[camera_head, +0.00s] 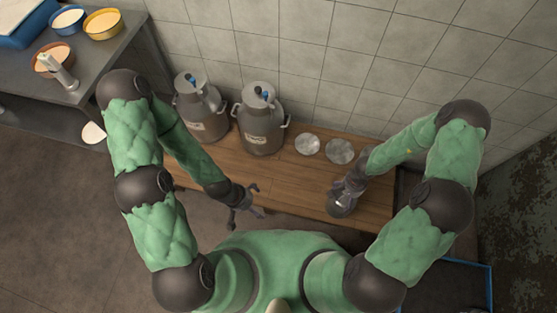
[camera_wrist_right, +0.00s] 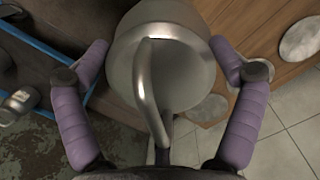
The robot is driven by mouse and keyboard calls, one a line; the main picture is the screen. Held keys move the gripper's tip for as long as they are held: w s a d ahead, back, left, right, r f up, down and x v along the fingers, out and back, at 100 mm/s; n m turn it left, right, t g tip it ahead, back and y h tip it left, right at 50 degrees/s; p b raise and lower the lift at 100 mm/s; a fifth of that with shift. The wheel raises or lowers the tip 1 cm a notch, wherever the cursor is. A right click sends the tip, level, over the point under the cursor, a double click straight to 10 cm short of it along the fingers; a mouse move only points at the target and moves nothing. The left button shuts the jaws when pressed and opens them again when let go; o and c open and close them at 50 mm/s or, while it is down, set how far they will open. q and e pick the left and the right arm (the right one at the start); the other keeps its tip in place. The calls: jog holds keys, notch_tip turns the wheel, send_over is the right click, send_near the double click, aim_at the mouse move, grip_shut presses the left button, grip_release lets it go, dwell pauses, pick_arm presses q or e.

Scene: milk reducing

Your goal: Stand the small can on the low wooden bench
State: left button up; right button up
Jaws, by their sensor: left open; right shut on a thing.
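The small metal can (camera_head: 340,208) is at the front edge of the low wooden bench (camera_head: 290,191), towards its right part. My right gripper (camera_head: 343,195) is shut on it. In the right wrist view the can (camera_wrist_right: 185,65), with its curved handle, fills the space between the two purple fingers (camera_wrist_right: 165,65). I cannot tell whether its base touches the bench or hangs just above it. My left gripper (camera_head: 247,215) is open and empty, near the bench's front edge.
Two large milk cans (camera_head: 202,110) (camera_head: 262,125) stand at the back left of the bench. Two round metal lids (camera_head: 307,144) (camera_head: 340,152) lie right of them. A blue-framed crate (camera_head: 480,270) is at the lower right. A grey table (camera_head: 110,62) with bowls stands at the left.

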aim_at(343, 202)
jog(key=shift+s+a+f+m, duration=0.15)
jog(key=shift+s+a+f, duration=0.1)
jog(key=shift+s, duration=0.25)
jog(key=shift+s+a+f+m, duration=0.1)
jog(key=shift+s+a+f, duration=0.15)
jog(key=shift+s, duration=0.2)
jog(key=shift+s+a+f+m, duration=0.15)
jog(key=shift+s+a+f, duration=0.1)
jog(key=shift+s, duration=0.25)
jog(key=w+d+f+b, duration=0.1)
jog(key=w+d+f, duration=0.2)
jog(key=w, duration=0.5)
jog(key=shift+f, duration=0.45)
jog(key=w+f+b, duration=0.1)
jog(key=w+d+f+b, duration=0.1)
jog(key=w+f, duration=0.1)
jog(key=w+f+b, duration=0.1)
jog(key=w+f, duration=0.1)
jog(key=shift+d+f, duration=0.2)
jog(key=shift+d, duration=0.05)
jog(key=f, duration=0.1)
jog(key=f+b, duration=0.1)
jog(key=f, duration=0.1)
jog(key=shift+w+d+f, duration=0.1)
jog(key=shift+w+f, duration=0.1)
jog(key=shift+f, duration=0.1)
